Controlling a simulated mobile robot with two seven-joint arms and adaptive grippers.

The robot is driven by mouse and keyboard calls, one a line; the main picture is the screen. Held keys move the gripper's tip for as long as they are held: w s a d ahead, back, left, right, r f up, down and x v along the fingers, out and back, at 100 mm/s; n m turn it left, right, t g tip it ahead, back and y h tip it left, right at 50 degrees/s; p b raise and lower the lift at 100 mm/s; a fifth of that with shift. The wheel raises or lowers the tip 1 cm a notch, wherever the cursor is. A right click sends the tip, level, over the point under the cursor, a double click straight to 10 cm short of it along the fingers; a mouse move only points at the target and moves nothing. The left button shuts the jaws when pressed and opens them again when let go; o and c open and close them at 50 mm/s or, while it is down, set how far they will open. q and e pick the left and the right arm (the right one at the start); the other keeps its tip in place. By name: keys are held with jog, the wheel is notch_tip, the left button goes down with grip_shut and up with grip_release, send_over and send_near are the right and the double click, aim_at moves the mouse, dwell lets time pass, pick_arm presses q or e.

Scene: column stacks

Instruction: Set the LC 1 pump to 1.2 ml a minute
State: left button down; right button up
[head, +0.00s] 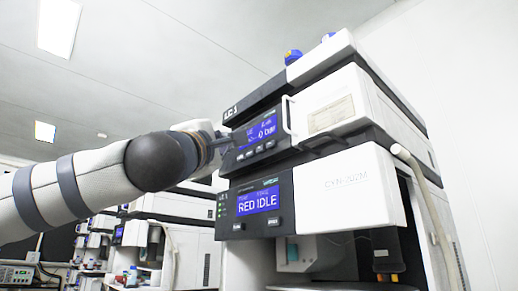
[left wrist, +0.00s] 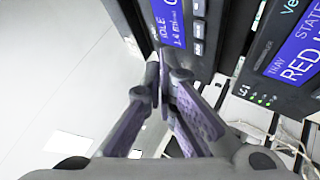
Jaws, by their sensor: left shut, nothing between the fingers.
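The LC 1 pump is the upper module of the stack, with a blue display (head: 262,132) and a row of small buttons (head: 256,150) below it. The display's text is too small to read surely. In the left wrist view the pump's display (left wrist: 171,20) shows the word IDLE, and its buttons (left wrist: 198,28) sit beside it. My left gripper (head: 228,141) is shut and empty at the left edge of the pump's panel, hiding a little of it. In the left wrist view the closed fingertips (left wrist: 165,62) are close to the panel; contact cannot be told. My right gripper is not in view.
Below the pump a module (head: 258,200) shows RED IDLE beside a white door (head: 345,188). A white handle (head: 288,118) stands out right of the pump's panel. A pale hose (head: 428,185) runs down the stack's right side. More instrument stacks (head: 165,235) stand behind.

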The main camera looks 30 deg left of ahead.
aim_at(260, 149)
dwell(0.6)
pick_arm(q)
jog(key=s, duration=0.1)
jog(key=s+a, duration=0.1)
jog(key=s, duration=0.1)
jog(key=shift+s+a, duration=0.25)
jog(key=shift+s, duration=0.05)
jog(key=shift+w, duration=0.1)
jog(key=w+d, duration=0.3)
jog(key=w, duration=0.5)
jog(key=shift+d, duration=0.2)
jog(key=shift+r, duration=0.1)
dwell(1.0)
jog(key=shift+w+d, duration=0.15)
jog(key=shift+w, duration=0.2)
